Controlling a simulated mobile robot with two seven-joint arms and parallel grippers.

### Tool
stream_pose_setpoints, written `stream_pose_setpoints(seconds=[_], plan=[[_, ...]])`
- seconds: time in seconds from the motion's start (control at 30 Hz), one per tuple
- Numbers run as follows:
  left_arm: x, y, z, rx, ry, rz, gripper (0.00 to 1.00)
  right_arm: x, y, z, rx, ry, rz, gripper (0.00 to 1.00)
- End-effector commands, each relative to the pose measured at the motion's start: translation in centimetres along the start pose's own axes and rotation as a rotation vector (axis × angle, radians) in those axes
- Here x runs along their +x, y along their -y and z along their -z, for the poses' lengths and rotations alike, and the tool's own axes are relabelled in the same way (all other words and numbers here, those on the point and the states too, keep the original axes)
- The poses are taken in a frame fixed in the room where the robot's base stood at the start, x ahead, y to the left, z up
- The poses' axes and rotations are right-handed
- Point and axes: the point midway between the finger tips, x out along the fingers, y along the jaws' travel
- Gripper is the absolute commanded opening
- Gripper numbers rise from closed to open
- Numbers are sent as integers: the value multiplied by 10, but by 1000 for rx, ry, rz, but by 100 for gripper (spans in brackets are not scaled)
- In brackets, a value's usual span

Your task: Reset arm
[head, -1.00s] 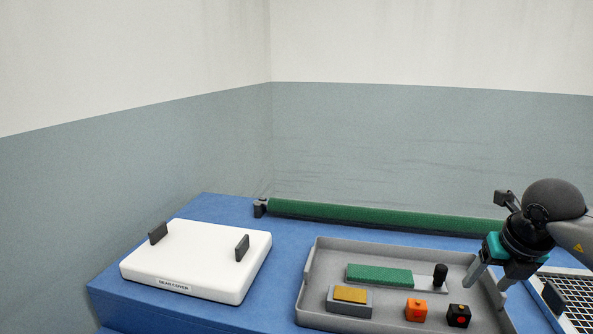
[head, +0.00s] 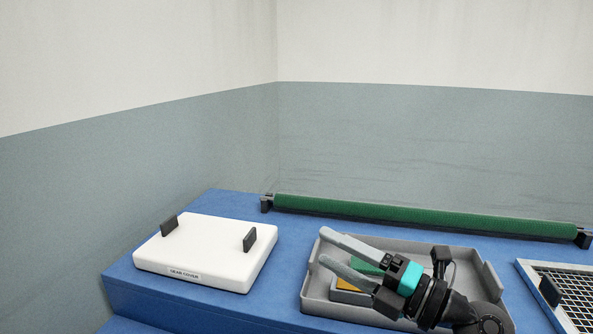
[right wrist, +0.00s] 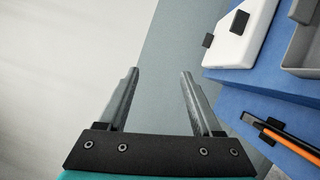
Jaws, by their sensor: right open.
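My right gripper (head: 324,250) is in front of the grey tray in the head view, its arm coming in from the lower right. Its two long grey fingers are apart, point up and left, and hold nothing. They also show open and empty in the right wrist view (right wrist: 160,75), with the wall behind them. The gripper and wrist hide much of the tray's inside. My left gripper is not in view.
The grey tray (head: 470,258) holds a partly hidden green piece (head: 368,267) and yellow-topped block (head: 347,284). The white gear cover (head: 207,252) lies left on the blue surface (head: 290,236). A green roller (head: 420,216) runs behind; a mesh frame (head: 575,290) is right.

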Motion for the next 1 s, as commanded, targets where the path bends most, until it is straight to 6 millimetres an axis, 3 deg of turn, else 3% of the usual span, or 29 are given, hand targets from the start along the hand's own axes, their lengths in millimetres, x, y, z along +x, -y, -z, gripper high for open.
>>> stream_pose_setpoints(seconds=[0.13,0.27,0.4,0.53,0.67,0.8,1.0], plan=[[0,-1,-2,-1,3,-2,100,-13,-18,-19,242,246,-182,66],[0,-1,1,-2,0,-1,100,-40,-9,-43,463,488,-265,66],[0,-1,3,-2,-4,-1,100,-79,27,-58,710,765,-273,66],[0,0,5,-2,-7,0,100,-121,78,-52,944,1019,-206,66],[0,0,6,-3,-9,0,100,-163,132,-20,1175,1253,-65,66],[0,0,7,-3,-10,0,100,-203,180,38,1403,1453,148,66],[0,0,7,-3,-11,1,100,-240,209,123,1635,1608,455,66]])
